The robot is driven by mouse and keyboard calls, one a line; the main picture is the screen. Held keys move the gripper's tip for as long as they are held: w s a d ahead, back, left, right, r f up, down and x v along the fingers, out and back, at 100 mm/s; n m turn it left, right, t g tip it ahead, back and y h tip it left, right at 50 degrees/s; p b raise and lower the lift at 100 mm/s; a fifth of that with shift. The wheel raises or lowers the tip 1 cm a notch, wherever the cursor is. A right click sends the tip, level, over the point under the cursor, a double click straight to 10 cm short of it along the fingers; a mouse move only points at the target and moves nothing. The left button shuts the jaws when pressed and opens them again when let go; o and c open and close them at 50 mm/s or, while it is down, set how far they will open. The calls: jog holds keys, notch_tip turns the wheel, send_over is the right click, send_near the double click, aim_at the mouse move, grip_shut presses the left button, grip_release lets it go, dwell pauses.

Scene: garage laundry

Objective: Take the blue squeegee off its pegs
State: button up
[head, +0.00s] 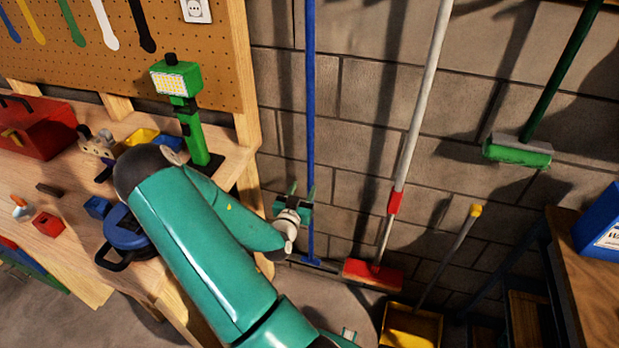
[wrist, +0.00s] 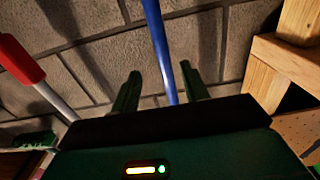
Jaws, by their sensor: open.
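The blue squeegee (head: 309,100) hangs upright against the block wall, a long blue handle with a wide, dark-edged foot low down. Its top end and the pegs are outside the head view. My gripper (head: 302,187) is open at the lower part of the handle, its fingers pointing towards the wall. In the wrist view, the blue handle (wrist: 157,30) runs down between the two green fingers of my gripper (wrist: 160,72), with a gap on each side. Whether the handle lies fully between the fingers or just beyond their tips, I cannot tell.
A white-handled broom with a red head (head: 372,274) stands right of the squeegee. A green broom (head: 518,150) hangs further right, above a yellow dustpan (head: 410,325). The wooden workbench (head: 62,250) with a green lamp (head: 190,110) is left. A wooden post (wrist: 297,30) shows at right in the wrist view.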

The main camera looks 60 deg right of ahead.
aim_at(310, 173)
jog(key=d, duration=0.2)
jog(key=w+d, duration=0.1)
jog(key=d, duration=0.1)
jog(key=shift+w+d, duration=0.2)
jog(key=shift+d, duration=1.2)
jog(key=shift+w+d, duration=0.15)
jog(key=shift+d, duration=1.2)
grip_shut()
